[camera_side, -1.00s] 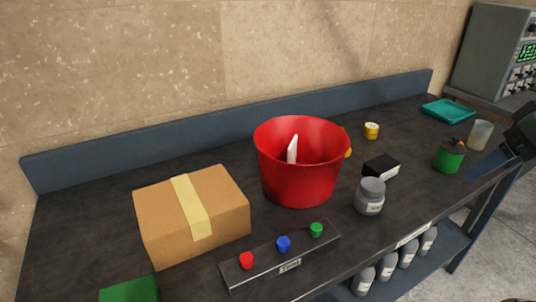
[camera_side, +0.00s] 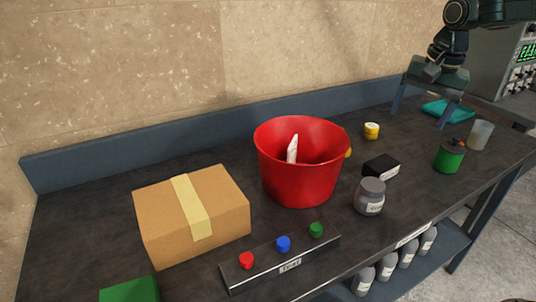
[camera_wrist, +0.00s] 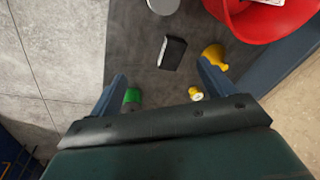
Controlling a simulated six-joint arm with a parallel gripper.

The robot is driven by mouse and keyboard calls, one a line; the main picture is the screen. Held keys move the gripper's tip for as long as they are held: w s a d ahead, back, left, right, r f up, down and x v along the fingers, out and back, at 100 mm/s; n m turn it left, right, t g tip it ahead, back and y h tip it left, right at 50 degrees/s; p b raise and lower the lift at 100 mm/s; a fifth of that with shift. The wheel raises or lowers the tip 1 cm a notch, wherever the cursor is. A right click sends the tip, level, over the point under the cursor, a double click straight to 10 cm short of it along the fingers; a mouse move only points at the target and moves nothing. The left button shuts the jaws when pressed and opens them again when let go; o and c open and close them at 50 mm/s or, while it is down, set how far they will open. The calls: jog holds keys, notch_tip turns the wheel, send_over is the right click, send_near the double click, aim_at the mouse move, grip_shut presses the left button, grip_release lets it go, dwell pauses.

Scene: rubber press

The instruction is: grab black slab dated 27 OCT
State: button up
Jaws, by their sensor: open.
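A black slab (camera_side: 381,167) with a white label on its front side lies on the dark bench, right of the red bucket and behind the grey jar. The date on the label is too small to read. The slab also shows in the wrist view (camera_wrist: 172,52), ahead of my fingers and between their lines. My gripper (camera_side: 418,118) is open and empty, above the far right part of the bench, behind and to the right of the slab. In the wrist view both fingers of my gripper (camera_wrist: 161,71) are spread apart.
The red bucket (camera_side: 300,180) holds a white item, with a yellow object at its right side. A grey jar (camera_side: 370,197), yellow roll (camera_side: 371,130), green can (camera_side: 449,156), clear cup (camera_side: 480,135) and teal tray (camera_side: 460,112) stand around. A cardboard box (camera_side: 190,215) and button panel (camera_side: 283,258) are left.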

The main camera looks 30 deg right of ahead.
aim_at(383, 162)
jog(key=w+d+f+m+g, duration=0.2)
jog(key=w+d+f+m, duration=0.3)
jog(key=w+f, duration=0.4)
jog(key=shift+w+d+m, duration=0.25)
jog(key=shift+d+m, duration=0.15)
jog(key=shift+d, duration=0.25)
jog(key=shift+f, duration=0.15)
jog(key=shift+f, duration=4.2)
jog(key=shift+w+a+f, duration=0.1)
jog(key=shift+w+f, duration=0.05)
jog(key=shift+f, duration=2.45)
